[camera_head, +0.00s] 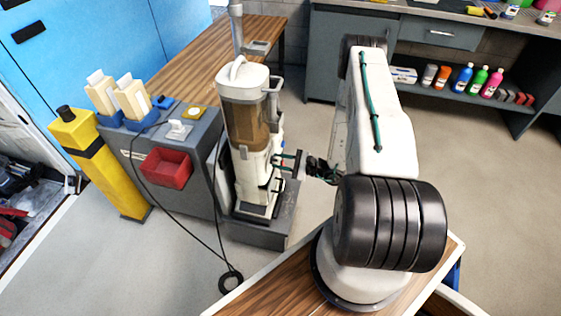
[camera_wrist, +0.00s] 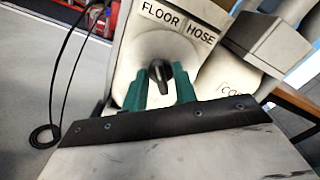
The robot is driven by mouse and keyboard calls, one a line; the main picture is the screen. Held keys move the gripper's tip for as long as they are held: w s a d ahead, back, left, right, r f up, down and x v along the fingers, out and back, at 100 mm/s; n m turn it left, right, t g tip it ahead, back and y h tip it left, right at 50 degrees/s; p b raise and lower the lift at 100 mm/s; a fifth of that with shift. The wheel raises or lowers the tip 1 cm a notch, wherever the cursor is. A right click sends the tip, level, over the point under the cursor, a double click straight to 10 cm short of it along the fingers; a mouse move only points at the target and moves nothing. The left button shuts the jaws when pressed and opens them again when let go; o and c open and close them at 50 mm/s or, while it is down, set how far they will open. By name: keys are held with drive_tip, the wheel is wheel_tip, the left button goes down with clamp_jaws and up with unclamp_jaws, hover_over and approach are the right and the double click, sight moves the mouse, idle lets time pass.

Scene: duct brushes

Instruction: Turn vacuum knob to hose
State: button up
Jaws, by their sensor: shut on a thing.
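The vacuum (camera_head: 248,85), upright and white with a brown clear canister, stands on a low grey base left of my arm. My gripper (camera_head: 303,163) reaches its right side at mid-height. In the wrist view, a black knob (camera_wrist: 159,71) sits on a pale round dial under the labels FLOOR (camera_wrist: 160,14) and HOSE (camera_wrist: 201,34). My gripper's green fingers (camera_wrist: 159,91) are shut on the knob, one on each side. The knob's upper end appears to point up toward FLOOR; its exact angle is hard to tell. The knob is too small to make out in the head view.
A grey cabinet (camera_head: 190,145) with a red bin (camera_head: 166,168) and a yellow post (camera_head: 100,165) stand left of the vacuum. A black cord (camera_head: 190,228) trails to the floor. A wooden bench (camera_head: 180,62) lies behind. Floor to the right is clear.

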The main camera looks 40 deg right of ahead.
drive_tip(key=m, duration=0.4)
drive_tip(key=shift+w+d, duration=0.1)
drive_tip(key=shift+d, duration=0.05)
drive_tip(key=shift+w+d+m, duration=0.1)
drive_tip(key=shift+d+m, duration=0.05)
drive_tip(key=shift+m, duration=2.95)
drive_tip(key=shift+w+d+m, duration=0.1)
drive_tip(key=shift+m, duration=3)
drive_tip(key=o, duration=0.6)
drive_tip(key=shift+s, duration=0.15)
